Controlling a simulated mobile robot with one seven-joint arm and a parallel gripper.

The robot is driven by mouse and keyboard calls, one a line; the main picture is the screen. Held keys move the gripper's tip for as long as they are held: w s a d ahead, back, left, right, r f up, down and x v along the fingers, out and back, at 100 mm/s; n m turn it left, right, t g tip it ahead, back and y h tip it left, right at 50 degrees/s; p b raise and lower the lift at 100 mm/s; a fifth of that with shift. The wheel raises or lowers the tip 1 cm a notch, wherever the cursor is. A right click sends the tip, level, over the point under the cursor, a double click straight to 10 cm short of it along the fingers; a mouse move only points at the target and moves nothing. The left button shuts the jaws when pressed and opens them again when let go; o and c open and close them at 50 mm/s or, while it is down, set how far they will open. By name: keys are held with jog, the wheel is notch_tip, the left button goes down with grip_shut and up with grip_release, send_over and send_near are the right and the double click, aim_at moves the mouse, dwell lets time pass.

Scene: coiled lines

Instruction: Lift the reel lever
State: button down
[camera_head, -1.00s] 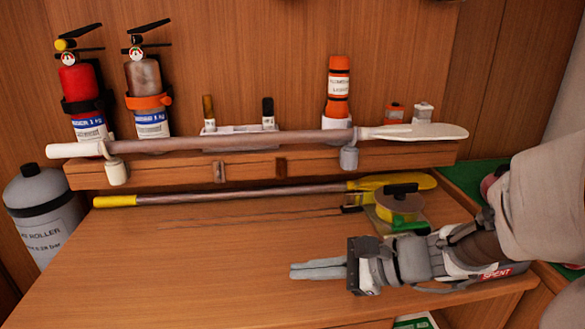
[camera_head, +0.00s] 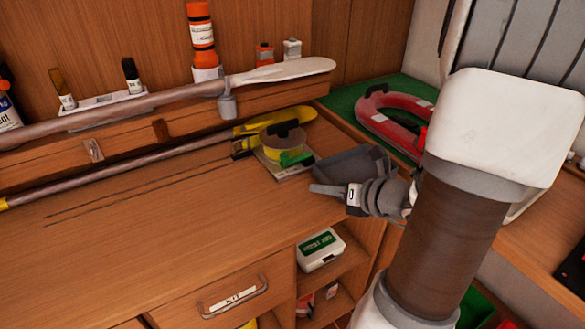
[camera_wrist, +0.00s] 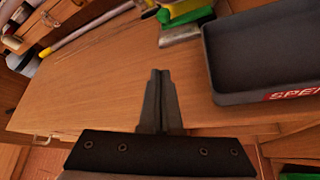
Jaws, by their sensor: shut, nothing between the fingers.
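The reel (camera_head: 281,144) is a yellow drum on a pale plate, standing at the back right of the wooden bench.
A grey tray (camera_wrist: 225,98) marked "SPE..." lies right of my fingers; it also shows behind my gripper in the head view (camera_head: 345,163). A paddle (camera_head: 150,158) runs along the back toward the reel. Bare bench (camera_head: 190,215) lies to the left.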

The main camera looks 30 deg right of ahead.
aim_at(296, 156)
jog(key=b+x, duration=0.3)
jog(key=x, duration=0.7)
jog(key=shift+f+b, duration=0.15)
jog(key=shift+b, duration=0.15)
jog(key=shift+w+d+r+p, duration=0.15)
jog(key=shift+w+d+r, duration=0.05)
jog(key=shift+w+r, duration=0.3)
jog(key=shift+w+d+r+p, duration=0.15)
jog(key=shift+w+d+r, duration=0.05)
jog(key=shift+w+r, duration=0.25)
jog(key=shift+w+d+r, duration=0.25)
jog(key=shift+w+r, duration=0.25)
jog(key=shift+r+p, duration=0.15)
jog(key=shift+p, duration=0.25)
jog(key=shift+r+p, duration=0.1)
jog(key=shift+p, duration=0.35)
